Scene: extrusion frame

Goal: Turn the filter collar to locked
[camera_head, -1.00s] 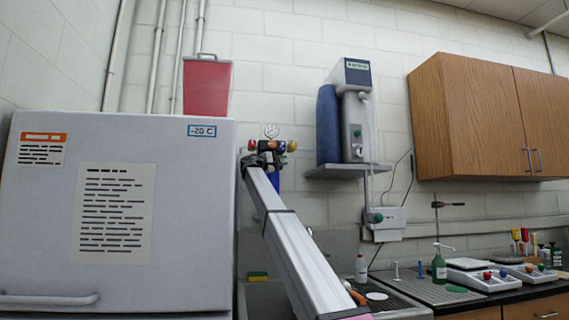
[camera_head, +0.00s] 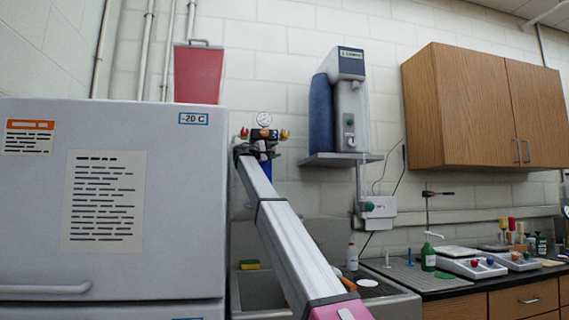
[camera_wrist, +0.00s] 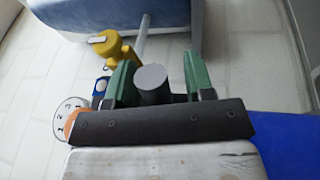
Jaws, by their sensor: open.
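My gripper (camera_wrist: 158,62) is open, its two green fingers on either side of a grey round-ended cylinder (camera_wrist: 151,78); I cannot tell whether they touch it. In the head view my gripper (camera_head: 258,148) is small and dark at a wall manifold (camera_head: 263,134) with red and yellow knobs. A blue cylinder (camera_head: 265,171) hangs below the manifold, mostly hidden by my arm. A white gauge (camera_head: 264,119) sits on top and shows in the wrist view too (camera_wrist: 72,117). I cannot clearly make out the filter collar or its locked mark.
In the wrist view a yellow knob (camera_wrist: 106,44) lies just beyond the left finger. A grey-and-blue wall unit (camera_head: 347,100) stands on a shelf to the right. A large white freezer (camera_head: 180,240) fills the left. A sink (camera_head: 262,290) lies below my arm.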

